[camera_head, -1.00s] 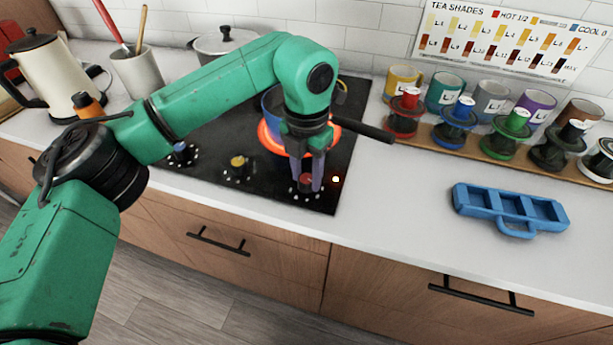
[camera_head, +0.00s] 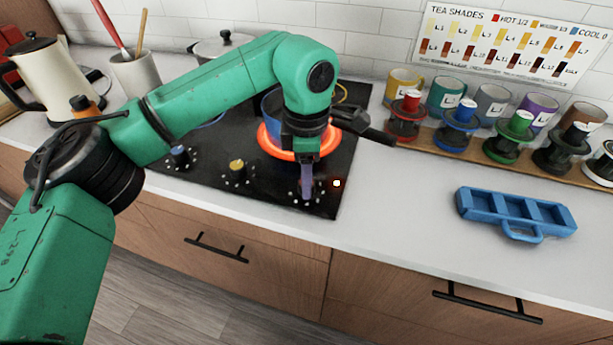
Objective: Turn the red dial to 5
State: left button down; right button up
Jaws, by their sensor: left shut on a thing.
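The red dial sits at the front right of the black cooktop (camera_head: 215,150), almost fully hidden between my fingers, with white marks around its place. My left gripper (camera_head: 307,192) points down over it and is shut on it. The finger edges cover the dial's pointer, so I cannot read its setting. A small bright light (camera_head: 337,183) shows just right of the dial. The burner ring (camera_head: 325,147) behind the gripper glows orange-red under a blue pan (camera_head: 270,103). My right gripper is not in view.
A blue dial (camera_head: 179,156) and a yellow dial (camera_head: 238,171) stand left along the cooktop front. A blue tray (camera_head: 515,213) lies on the right counter, before several mugs and colored holders.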

pick_arm(q)
jog(key=m, duration=0.3)
jog(key=shift+w+r+m, duration=0.1)
jog(key=shift+r+m, duration=0.1)
jog(key=shift+m, duration=2.1)
jog(key=shift+c, duration=2.2)
grip_release()
jog(key=shift+f, duration=0.1)
notch_tip(320, 180, up, 15)
jog(key=shift+f, duration=0.2)
jog(key=shift+f, duration=0.1)
